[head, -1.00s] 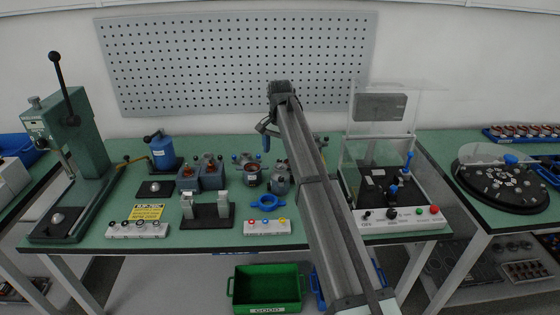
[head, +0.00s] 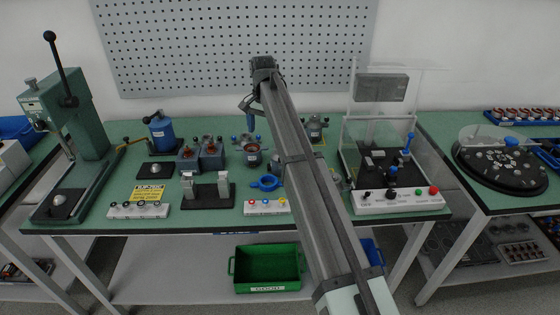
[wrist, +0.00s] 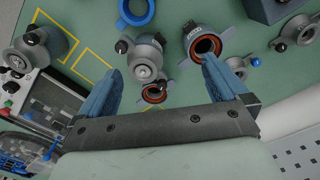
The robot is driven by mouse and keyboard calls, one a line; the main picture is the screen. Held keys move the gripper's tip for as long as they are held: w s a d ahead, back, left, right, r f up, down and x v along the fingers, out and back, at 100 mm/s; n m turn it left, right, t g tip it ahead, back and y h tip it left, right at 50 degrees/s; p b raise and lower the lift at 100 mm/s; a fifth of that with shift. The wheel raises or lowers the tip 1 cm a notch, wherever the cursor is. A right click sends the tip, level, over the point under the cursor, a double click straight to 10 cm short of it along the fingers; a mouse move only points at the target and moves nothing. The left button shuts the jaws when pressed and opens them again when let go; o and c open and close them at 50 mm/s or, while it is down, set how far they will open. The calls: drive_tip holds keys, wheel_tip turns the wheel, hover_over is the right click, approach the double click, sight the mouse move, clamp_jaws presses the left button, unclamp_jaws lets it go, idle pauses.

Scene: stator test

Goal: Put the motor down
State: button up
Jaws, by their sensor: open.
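My gripper (head: 253,113) is raised over the back of the green bench; it also shows in the wrist view (wrist: 158,72). Its blue fingers are spread wide with nothing held. A grey motor (wrist: 147,57) with a round shaft end stands on the bench, in the gap between the fingertips as seen from the wrist; the fingers do not appear to touch it. A second grey motor (wrist: 33,43) stands by yellow outlines at the left; it shows behind my arm in the head view (head: 315,127). Which one is the task's motor, I cannot tell.
An open housing with a copper ring (wrist: 205,42) is close to the right fingertip. A blue ring (head: 265,183) lies near the front. A clear-covered test box (head: 400,200) stands right, a green press (head: 85,130) left. A green bin (head: 267,265) is below.

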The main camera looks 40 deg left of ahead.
drive_tip(key=s+d+f+n+t, duration=0.15)
drive_tip(key=s+f, duration=0.25)
drive_tip(key=s, duration=0.8)
drive_tip(key=w+d+r+m+t+y, duration=0.2)
drive_tip(key=w+d+r+t, duration=0.15)
drive_tip(key=w+t, duration=0.35)
drive_tip(key=shift+x, duration=6.9)
drive_tip(key=shift+c, duration=0.4)
